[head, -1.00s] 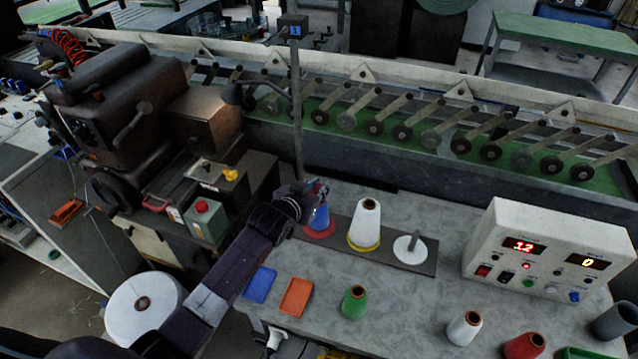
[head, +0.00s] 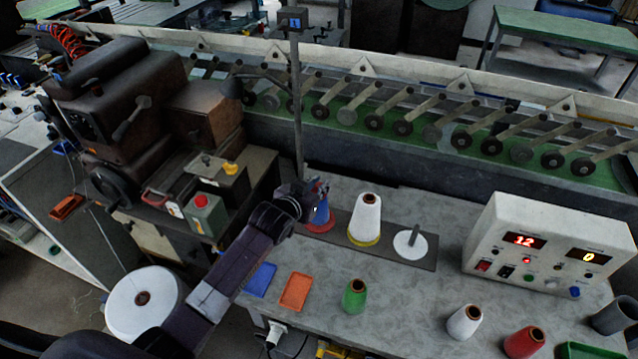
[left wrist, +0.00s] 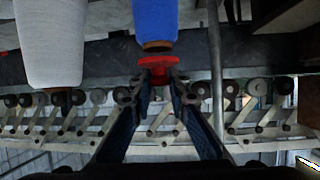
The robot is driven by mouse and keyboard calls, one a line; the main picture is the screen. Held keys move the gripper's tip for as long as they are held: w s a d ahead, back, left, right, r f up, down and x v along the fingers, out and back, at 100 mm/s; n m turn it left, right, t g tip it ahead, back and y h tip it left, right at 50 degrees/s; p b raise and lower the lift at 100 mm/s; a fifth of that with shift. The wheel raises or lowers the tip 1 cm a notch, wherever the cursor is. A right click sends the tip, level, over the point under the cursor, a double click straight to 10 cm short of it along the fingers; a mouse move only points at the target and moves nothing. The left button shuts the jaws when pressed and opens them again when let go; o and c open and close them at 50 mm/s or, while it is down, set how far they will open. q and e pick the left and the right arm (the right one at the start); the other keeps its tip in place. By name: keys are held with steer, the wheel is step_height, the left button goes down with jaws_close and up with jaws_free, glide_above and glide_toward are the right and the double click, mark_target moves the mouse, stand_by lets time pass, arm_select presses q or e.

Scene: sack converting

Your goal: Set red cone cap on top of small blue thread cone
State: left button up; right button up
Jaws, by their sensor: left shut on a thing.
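The small blue thread cone (head: 321,214) stands upright on a red disc on the dark strip at the back of the table. My left gripper (head: 318,189) is right over its top and hides part of it. In the left wrist view, which is upside down, the blue cone (left wrist: 155,20) points its brown tip at the red cone cap (left wrist: 158,62). The left gripper (left wrist: 158,97) is shut on the cap's narrow part, with its wide rim toward the tip. Cap and tip look in line and very close; I cannot tell whether they touch.
A taller white cone (head: 366,218) stands on the strip just right of the blue one, then an empty peg on a white disc (head: 411,241). A thin metal post (head: 297,100) rises behind the gripper. Blue (head: 260,280) and orange (head: 296,292) trays lie in front.

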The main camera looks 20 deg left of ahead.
arm_select(q)
steer(key=shift+f, duration=0.15)
arm_select(e)
steer(key=shift+d, duration=0.35)
arm_select(q)
steer(key=shift+f+b, duration=0.3)
steer(key=shift+f, duration=0.2)
arm_select(e)
steer(key=shift+f, duration=0.3)
arm_select(q)
steer(key=o, duration=0.9)
arm_select(e)
steer(key=shift+a, duration=0.1)
arm_select(q)
steer(key=v, duration=1.2)
steer(key=shift+r, duration=0.1)
